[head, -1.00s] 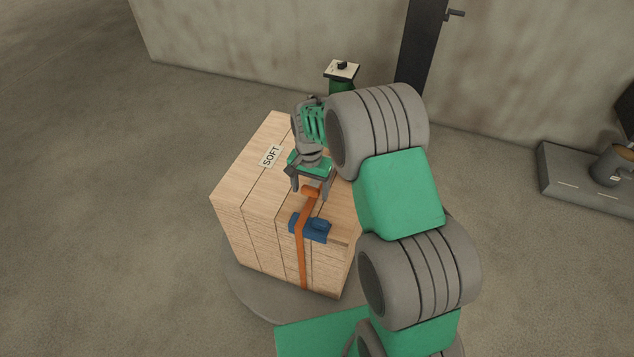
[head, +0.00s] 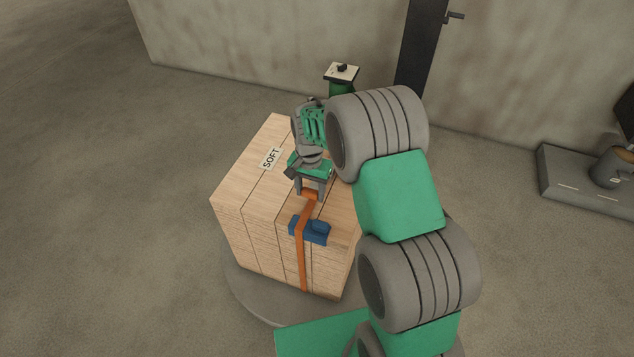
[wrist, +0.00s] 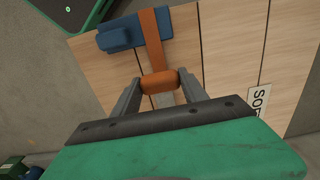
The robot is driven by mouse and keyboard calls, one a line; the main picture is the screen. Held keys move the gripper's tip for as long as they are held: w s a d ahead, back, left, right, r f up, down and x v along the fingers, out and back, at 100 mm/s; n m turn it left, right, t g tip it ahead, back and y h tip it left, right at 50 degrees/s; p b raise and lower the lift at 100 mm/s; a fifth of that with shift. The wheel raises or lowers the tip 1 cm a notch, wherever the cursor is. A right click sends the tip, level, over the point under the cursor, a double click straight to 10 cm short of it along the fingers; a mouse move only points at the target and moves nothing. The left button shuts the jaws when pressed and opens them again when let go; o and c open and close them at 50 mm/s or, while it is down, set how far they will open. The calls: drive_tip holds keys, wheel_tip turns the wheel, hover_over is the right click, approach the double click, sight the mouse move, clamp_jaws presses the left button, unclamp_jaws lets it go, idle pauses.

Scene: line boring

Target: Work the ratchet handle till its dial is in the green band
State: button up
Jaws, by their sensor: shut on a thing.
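The orange ratchet handle (head: 310,196) stands over the top of a wooden crate (head: 240,190). Its blue ratchet body (head: 312,230) sits at the crate's front edge, with an orange strap (head: 303,265) running down the front face. My gripper (head: 312,190) is shut on the handle's orange grip. In the wrist view the two fingers sit on either side of the grip (wrist: 160,82), and the blue body (wrist: 118,38) lies beyond it. A dial is not visible on the ratchet in either view.
The crate carries a SOFT label (head: 271,158) and rests on a round grey base (head: 250,296). A small pedestal with a pale top (head: 341,71) stands behind the crate. A low grey plinth (head: 575,185) with a mug-shaped thing is at right. Floor at left is clear.

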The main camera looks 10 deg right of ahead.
drive_tip(key=shift+w+d+r+g+y+p, duration=0.2)
drive_tip(key=shift+r+g+p, duration=0.15)
drive_tip(key=shift+r+p, duration=0.25)
drive_tip(key=shift+w+d+r+g+y+p, duration=0.1)
drive_tip(key=shift+w+r+g+y+p, duration=0.1)
drive_tip(key=shift+r+g+p, duration=0.3)
drive_tip(key=shift+r+p, duration=0.25)
drive_tip(key=shift+p, duration=0.3)
drive_tip(key=shift+w+f+g+y, duration=0.1)
drive_tip(key=shift+g+y, duration=0.15)
drive_tip(key=shift+y, duration=0.05)
drive_tip(key=r+p, duration=0.1)
drive_tip(key=p, duration=0.2)
drive_tip(key=shift+w+d+r+g+y, duration=0.2)
drive_tip(key=shift+w+r+g+y, duration=0.1)
drive_tip(key=shift+r+g, duration=0.1)
drive_tip(key=p, duration=0.2)
drive_tip(key=r+g+p, duration=0.1)
drive_tip(key=p, duration=0.2)
drive_tip(key=shift+w+d+y, duration=0.2)
drive_tip(key=shift+w+y, duration=0.2)
drive_tip(key=shift+f, duration=0.2)
drive_tip(key=shift+w+d+r+p, duration=0.1)
drive_tip(key=shift+p, duration=0.3)
